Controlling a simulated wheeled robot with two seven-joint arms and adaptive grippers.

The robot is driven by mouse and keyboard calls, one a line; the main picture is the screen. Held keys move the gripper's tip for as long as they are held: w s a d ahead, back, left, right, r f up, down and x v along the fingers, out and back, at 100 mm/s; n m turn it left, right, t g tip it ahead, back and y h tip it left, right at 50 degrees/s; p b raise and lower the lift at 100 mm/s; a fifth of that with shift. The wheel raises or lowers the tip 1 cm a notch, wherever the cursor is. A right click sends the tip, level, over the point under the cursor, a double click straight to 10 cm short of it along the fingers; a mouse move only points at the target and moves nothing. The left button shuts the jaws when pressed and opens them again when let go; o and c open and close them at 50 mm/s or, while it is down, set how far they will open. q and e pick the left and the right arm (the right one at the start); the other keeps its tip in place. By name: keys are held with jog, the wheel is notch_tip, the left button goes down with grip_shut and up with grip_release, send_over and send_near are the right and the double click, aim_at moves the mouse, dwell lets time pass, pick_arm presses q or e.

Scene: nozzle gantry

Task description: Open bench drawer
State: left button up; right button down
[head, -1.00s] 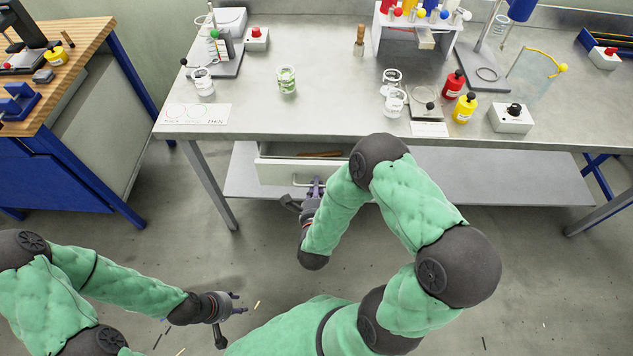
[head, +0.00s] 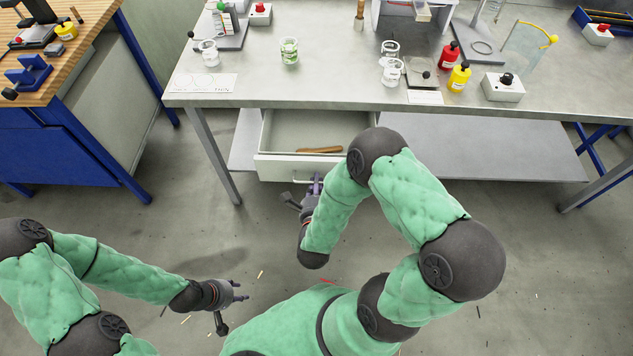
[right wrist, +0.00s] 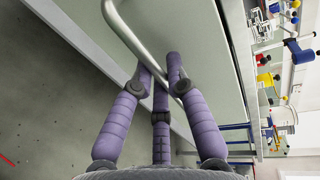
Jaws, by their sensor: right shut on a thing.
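The bench drawer (head: 276,171) is pulled well out from under the grey bench in the head view. A wooden-handled tool (head: 319,150) lies inside it. My right gripper (head: 314,183) is at the front of the drawer, at its bar handle (head: 295,181). In the right wrist view the metal handle (right wrist: 140,45) runs between the fingers of my right gripper (right wrist: 160,75), which is shut on it. My left gripper (head: 238,291) hangs over the floor at the lower left, away from the bench, with its fingers too small to judge.
The bench top (head: 330,75) holds a glass beaker (head: 289,50), red (head: 449,56) and yellow (head: 459,76) bottles and a white control box (head: 503,87). A lower shelf (head: 470,150) lies right of the drawer. A blue wooden-topped bench (head: 60,150) stands left. Floor before the drawer is open.

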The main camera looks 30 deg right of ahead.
jog(key=c, duration=1.2)
grip_release()
jog(key=v, duration=0.7)
jog(key=shift+s, duration=0.2)
jog(key=shift+a, duration=0.1)
